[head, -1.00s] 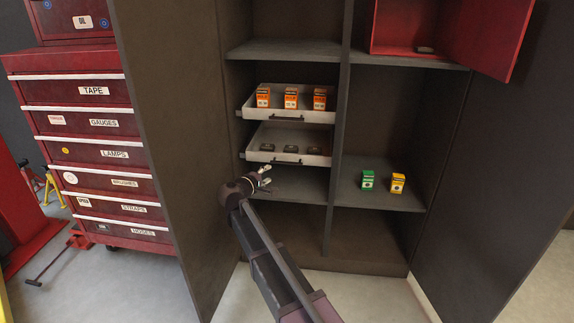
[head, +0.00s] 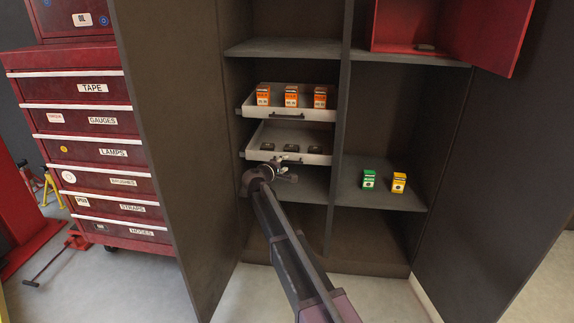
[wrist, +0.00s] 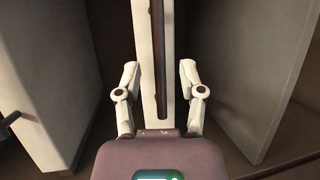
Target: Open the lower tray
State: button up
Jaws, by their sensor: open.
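The lower tray (head: 318,158) is a pale, shallow tray in the cabinet's left bay, with several small dark items in a row inside. Its front also shows in the wrist view (wrist: 146,70) as an upright white strip. The dark bar handle (wrist: 159,60) on that front lies lengthwise between my fingers, with a gap on both sides. My gripper (head: 281,164) is at the lower tray's front, over the handle's place, and partly hides it in the head view. In the wrist view my gripper (wrist: 159,77) is open, one finger on each side of the tray front.
The upper tray (head: 262,110) just above holds orange boxes. A green box (head: 369,179) and a yellow box (head: 399,183) stand on the shelf to the right. Cabinet doors stand open on the left (head: 175,150) and right (head: 490,170). A red drawer chest (head: 95,150) is further left.

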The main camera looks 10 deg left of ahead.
jog(key=shift+x, duration=1.25)
grip_shut()
